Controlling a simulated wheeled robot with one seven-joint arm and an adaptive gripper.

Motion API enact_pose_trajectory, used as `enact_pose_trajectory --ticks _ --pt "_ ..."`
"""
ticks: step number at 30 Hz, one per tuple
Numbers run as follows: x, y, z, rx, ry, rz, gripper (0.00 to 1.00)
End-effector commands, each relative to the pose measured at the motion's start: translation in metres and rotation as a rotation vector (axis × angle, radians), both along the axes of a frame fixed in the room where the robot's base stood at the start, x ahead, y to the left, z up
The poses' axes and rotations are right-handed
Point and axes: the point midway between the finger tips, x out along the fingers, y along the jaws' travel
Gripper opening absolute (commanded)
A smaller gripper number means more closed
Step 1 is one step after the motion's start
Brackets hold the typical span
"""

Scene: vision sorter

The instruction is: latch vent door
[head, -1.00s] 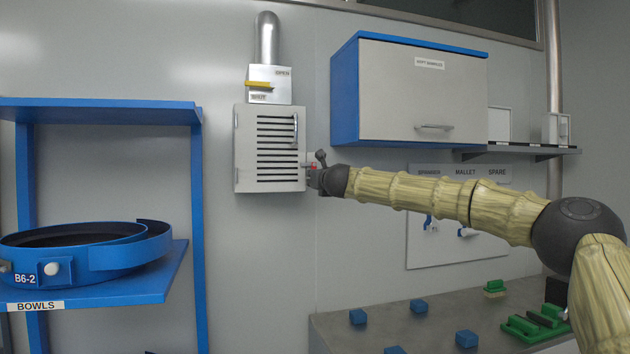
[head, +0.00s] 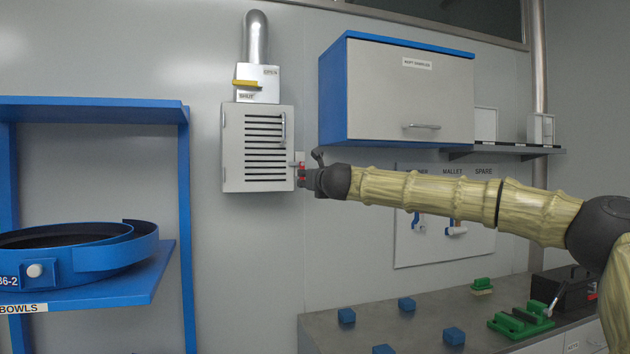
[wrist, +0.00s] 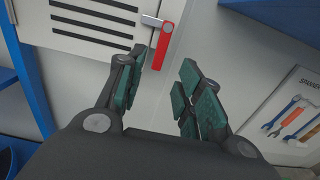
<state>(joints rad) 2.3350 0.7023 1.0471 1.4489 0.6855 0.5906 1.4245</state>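The vent door (head: 265,150) is a pale grey slatted panel on the wall box, with an upright bar handle (head: 283,130). It looks closed in the head view, and its lower corner with dark slots (wrist: 95,18) shows in the wrist view. A red latch lever (wrist: 162,46) with a silver bar (wrist: 152,20) sits at the door's right edge. My gripper (head: 304,178) is beside that edge. In the wrist view my gripper (wrist: 157,84) is open and empty, its green-padded fingers apart. The red lever is just beyond the fingertips, nearer the left finger; I cannot tell if they touch.
A blue and grey wall cabinet (head: 400,90) hangs to the upper right of my arm. A tool board (head: 420,245) is behind and below the arm. Blue blocks lie on the counter (head: 375,325).

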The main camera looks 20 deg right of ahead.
Motion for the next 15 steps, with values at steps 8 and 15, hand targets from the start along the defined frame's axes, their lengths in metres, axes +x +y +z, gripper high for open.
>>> enact_pose_trajectory --ticks 8,15 --pt "-0.039 -0.002 0.000 0.001 0.000 0.000 0.36" --pt "-0.050 -0.002 0.000 0.000 0.000 0.000 0.36"
